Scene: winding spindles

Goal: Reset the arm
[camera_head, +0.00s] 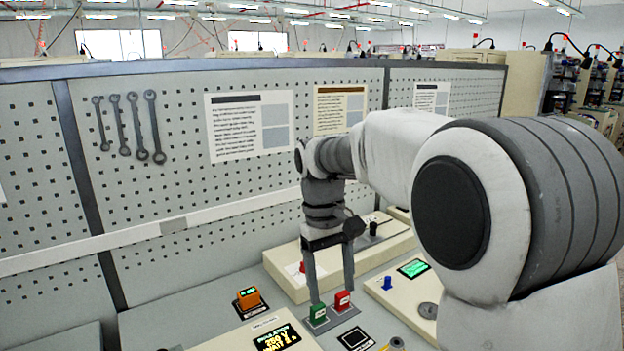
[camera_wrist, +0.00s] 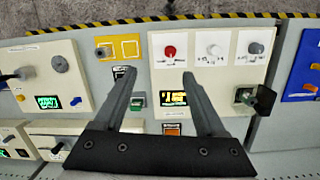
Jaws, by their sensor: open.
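My gripper (camera_head: 331,292) hangs from my arm in the head view, fingers pointing down, above the bench controls. Its two fingers are spread apart with nothing held between them. In the wrist view my gripper (camera_wrist: 158,75) also shows open, over a panel. A green button (camera_head: 318,312) and a red button (camera_head: 342,298) are close to the fingertips in the head view; I cannot tell whether the fingers touch them. A green button (camera_wrist: 138,98) also shows beside the left finger in the wrist view. My arm covers much of the right side of the head view.
An orange switch (camera_head: 249,297) and a lit display (camera_head: 277,340) are at the left on the bench. A pegboard wall (camera_head: 230,185) with several wrenches (camera_head: 152,125) stands behind. The wrist view shows a red knob (camera_wrist: 170,52) and a black knob (camera_wrist: 262,98).

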